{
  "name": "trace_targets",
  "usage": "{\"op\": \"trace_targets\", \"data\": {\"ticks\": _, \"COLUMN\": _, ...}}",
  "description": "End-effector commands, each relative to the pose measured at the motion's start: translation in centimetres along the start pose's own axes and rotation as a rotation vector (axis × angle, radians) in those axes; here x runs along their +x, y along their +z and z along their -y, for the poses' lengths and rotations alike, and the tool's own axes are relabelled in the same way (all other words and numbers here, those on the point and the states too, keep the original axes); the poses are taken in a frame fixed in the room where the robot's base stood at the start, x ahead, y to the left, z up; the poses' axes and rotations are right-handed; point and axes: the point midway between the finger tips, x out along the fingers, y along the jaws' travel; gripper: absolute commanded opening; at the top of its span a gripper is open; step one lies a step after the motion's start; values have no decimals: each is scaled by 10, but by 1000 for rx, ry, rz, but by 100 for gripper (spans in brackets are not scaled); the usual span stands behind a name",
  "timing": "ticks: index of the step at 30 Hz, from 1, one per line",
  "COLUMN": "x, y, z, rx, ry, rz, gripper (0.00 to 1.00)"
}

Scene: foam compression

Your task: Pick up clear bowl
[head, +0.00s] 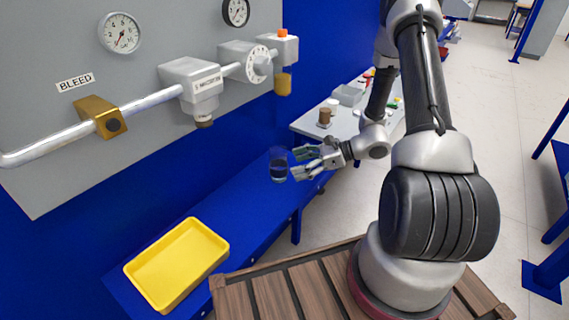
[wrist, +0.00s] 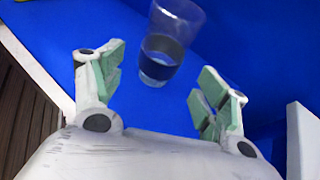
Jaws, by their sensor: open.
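The task's clear bowl looks like a clear tumbler-shaped vessel with a dark band. It stands upright on the blue bench, just left of my gripper, in the head view (head: 278,164). In the wrist view the clear bowl (wrist: 168,45) is ahead of the fingers, near the middle of the gap between them. My gripper (head: 298,162) is open and empty, with green pads on its fingers. In the wrist view my gripper (wrist: 160,85) has its two fingers wide apart, with the vessel just beyond the fingertips.
A yellow tray (head: 178,262) lies on the blue bench (head: 238,212) at the front left. A grey panel (head: 60,130) with a pipe and gauges rises behind the bench. A white table (head: 345,125) with a brown cup (head: 325,116) and small items is behind my gripper.

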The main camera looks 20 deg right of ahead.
Motion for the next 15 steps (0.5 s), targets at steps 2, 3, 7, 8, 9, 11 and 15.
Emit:
{"op": "trace_targets", "data": {"ticks": 2, "x": 8, "y": 2, "z": 0, "rx": 16, "ry": 1, "rz": 8, "gripper": 74}}
{"op": "trace_targets", "data": {"ticks": 3, "x": 12, "y": 2, "z": -1, "rx": 17, "ry": 2, "rz": 7, "gripper": 74}}
{"op": "trace_targets", "data": {"ticks": 7, "x": 28, "y": 1, "z": -1, "rx": 16, "ry": 3, "rz": 7, "gripper": 74}}
{"op": "trace_targets", "data": {"ticks": 8, "x": 32, "y": 1, "z": -1, "rx": 16, "ry": 3, "rz": 7, "gripper": 74}}
{"op": "trace_targets", "data": {"ticks": 9, "x": 38, "y": 0, "z": -1, "rx": 16, "ry": 4, "rz": 7, "gripper": 74}}
{"op": "trace_targets", "data": {"ticks": 11, "x": 48, "y": -1, "z": 0, "rx": 16, "ry": 5, "rz": 7, "gripper": 74}}
{"op": "trace_targets", "data": {"ticks": 15, "x": 68, "y": -1, "z": 1, "rx": 15, "ry": 4, "rz": 6, "gripper": 74}}
